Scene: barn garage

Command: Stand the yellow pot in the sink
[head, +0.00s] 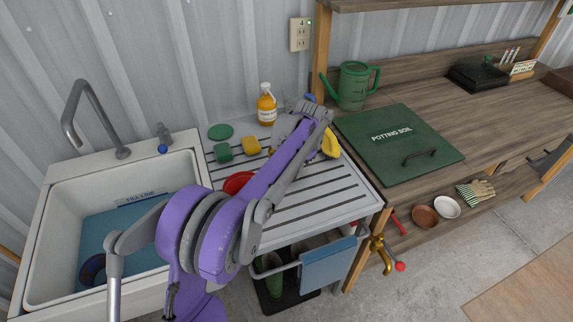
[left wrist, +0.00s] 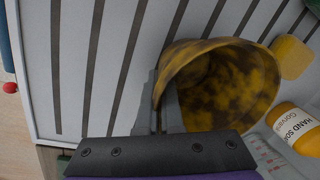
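The yellow pot (head: 331,144) is mostly hidden behind my left gripper (head: 308,110), at the right of the slatted drainboard (head: 300,205). In the left wrist view the pot (left wrist: 235,85) is yellow with dark stains, and its open mouth faces the camera. The left gripper's fingers (left wrist: 162,100) are close together, one inside the rim and one outside, with the pot wall between them. The white sink (head: 40,232) is at the left of the head view, with a blue bottom, a fill-line label and a dark blue round item (head: 92,270). My right gripper is out of view.
A soap bottle (head: 266,105), green and yellow sponges (head: 223,152) and a red round item (head: 238,182) are on the drainboard. A grey faucet (head: 85,115) rises behind the sink. A green watering can (head: 354,86) and potting soil lid (head: 398,143) are on the bench at right.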

